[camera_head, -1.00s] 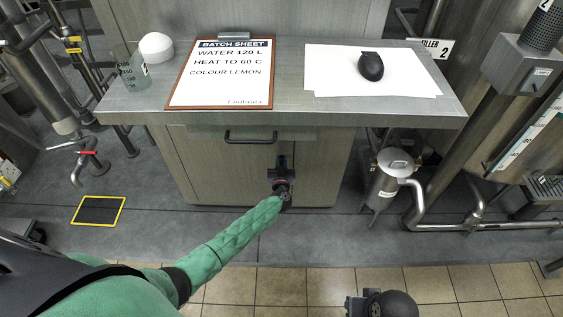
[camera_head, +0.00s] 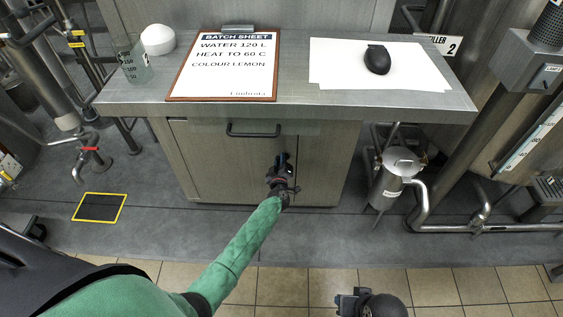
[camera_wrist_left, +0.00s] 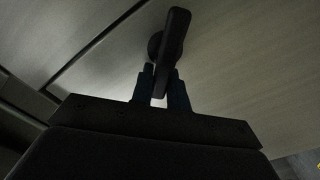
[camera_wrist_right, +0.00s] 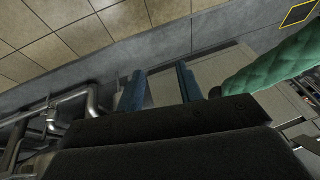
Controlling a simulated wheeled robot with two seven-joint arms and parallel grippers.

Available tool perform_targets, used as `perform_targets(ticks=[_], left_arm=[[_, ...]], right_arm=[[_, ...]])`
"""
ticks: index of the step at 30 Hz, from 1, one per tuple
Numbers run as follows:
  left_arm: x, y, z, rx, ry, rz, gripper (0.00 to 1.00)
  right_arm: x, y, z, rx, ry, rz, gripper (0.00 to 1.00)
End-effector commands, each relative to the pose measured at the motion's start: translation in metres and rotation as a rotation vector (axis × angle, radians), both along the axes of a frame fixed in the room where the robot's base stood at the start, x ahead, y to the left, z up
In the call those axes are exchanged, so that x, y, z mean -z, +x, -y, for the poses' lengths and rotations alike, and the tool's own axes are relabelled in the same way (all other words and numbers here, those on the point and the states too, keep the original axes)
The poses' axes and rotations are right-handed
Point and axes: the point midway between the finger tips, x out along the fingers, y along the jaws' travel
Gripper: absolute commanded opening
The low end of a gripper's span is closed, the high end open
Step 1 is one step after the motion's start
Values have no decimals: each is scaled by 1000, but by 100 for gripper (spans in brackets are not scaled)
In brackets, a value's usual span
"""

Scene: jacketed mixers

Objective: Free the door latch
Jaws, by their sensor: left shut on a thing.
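The cabinet door (camera_head: 215,165) is a wood-grain panel under the counter with a dark bar handle (camera_head: 253,132) at its top. The latch is a dark lever on a round base (camera_wrist_left: 176,30) on the door front, seen in the left wrist view. My left gripper (camera_head: 283,160) is at the latch near the door's right edge, with its fingers (camera_wrist_left: 160,88) closed on either side of the lever. The gripper hides most of the latch in the head view. The door looks closed. My right gripper (camera_wrist_right: 160,87) has its fingers apart, with nothing between them.
A steel canister (camera_head: 390,180) and pipes stand right of the cabinet. The floor in front is clear.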

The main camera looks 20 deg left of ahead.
Motion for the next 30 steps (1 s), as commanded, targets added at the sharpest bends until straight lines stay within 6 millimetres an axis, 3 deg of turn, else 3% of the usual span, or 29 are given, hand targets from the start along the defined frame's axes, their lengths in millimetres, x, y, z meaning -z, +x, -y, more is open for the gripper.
perform_targets(ticks=[9, 21, 30], left_arm=[[10, -1, -6, -2, -289, 84, 0], [18, -2, -9, -3, -602, 174, 0], [20, -2, -9, -2, -730, 211, 0]], right_arm=[[32, 8, -30, -18, 70, 67, 36], [145, 22, -39, 20, 88, 156, 36], [191, 24, -41, 36, 95, 199, 36]])
